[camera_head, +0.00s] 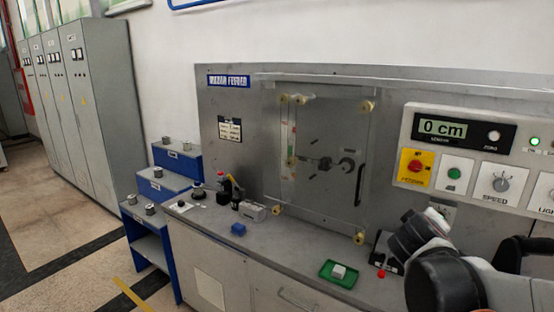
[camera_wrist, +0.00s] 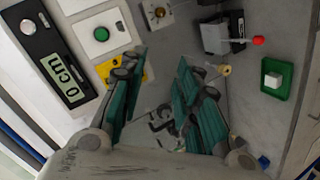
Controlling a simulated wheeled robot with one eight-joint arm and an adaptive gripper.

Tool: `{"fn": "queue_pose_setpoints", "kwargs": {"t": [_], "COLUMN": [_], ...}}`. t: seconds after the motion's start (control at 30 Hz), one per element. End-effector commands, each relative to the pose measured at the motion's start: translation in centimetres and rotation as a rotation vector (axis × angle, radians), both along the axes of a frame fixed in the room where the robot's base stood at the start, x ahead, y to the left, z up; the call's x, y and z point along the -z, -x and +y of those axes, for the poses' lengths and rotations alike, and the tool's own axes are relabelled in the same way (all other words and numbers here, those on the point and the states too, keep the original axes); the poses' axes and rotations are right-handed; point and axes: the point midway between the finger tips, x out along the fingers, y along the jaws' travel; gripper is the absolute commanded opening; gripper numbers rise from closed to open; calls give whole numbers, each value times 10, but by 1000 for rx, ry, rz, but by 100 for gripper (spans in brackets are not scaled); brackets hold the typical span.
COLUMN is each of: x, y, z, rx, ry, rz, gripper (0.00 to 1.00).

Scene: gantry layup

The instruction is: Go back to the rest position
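My gripper (camera_wrist: 162,82) shows in the wrist view with its two teal-padded fingers spread apart. Nothing is between them, so it is open and empty. Beyond the fingers are the front of the grey machine and its control panel. Part of my arm is at the lower right of the head view, in front of the panel. My gripper's fingers cannot be made out in the head view.
The control panel (camera_head: 448,170) reads 0 cm. A clear door (camera_head: 320,150) covers the machine front. On the bench are a green tray (camera_head: 325,276) with a white block (camera_head: 339,271) and a blue block (camera_head: 238,229). Blue steps (camera_head: 177,160) stand left; the floor further left is clear.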

Motion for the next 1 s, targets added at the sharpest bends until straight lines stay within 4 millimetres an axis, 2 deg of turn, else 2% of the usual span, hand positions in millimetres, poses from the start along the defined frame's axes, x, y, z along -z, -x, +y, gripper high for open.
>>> {"fn": "queue_pose_setpoints", "kwargs": {"t": [0.03, 0.27, 0.4, 0.6, 0.8, 1.0], "x": [10, 53, 80, 108, 118, 118], "y": [17, 89, 133, 182, 202, 203], "z": [7, 51, 85, 130, 151, 153], "rx": [10, 51, 63, 68, 66, 66], "ry": [-66, -395, -593, -817, -914, -922], "rz": [9, 70, 121, 189, 221, 224], "gripper": [30, 30, 30, 30, 30, 30]}}
